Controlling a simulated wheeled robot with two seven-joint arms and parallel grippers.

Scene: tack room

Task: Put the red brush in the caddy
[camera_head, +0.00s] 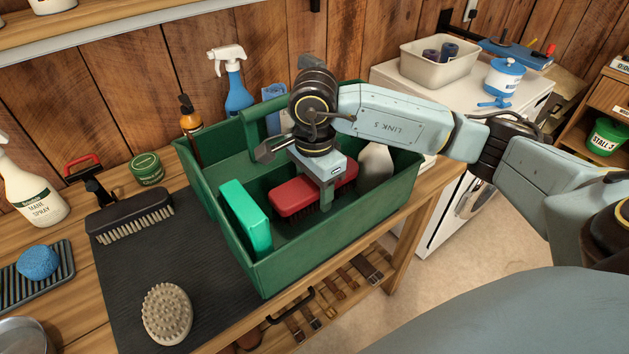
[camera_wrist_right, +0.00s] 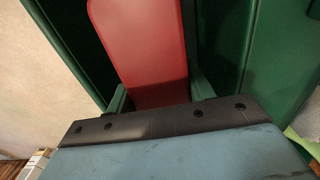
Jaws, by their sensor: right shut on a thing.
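The red brush (camera_head: 298,193) has a red back and dark bristles. It lies level inside the green caddy (camera_head: 335,247), in the front compartment, below the caddy's rim. My right gripper (camera_head: 326,196) reaches down into the caddy and is shut on the brush, one finger showing on its near side. In the right wrist view the red back (camera_wrist_right: 145,45) sits between the two fingers (camera_wrist_right: 160,95), with green caddy walls (camera_wrist_right: 235,40) on both sides. I cannot tell whether the bristles touch the caddy floor. My left gripper is in neither view.
A bright green block (camera_head: 245,218) and a whitish bottle (camera_head: 376,163) share the caddy. A dark brush (camera_head: 130,213) and an oval bristled brush (camera_head: 167,313) lie on the black mat (camera_head: 205,255). A blue spray bottle (camera_head: 236,90) stands behind.

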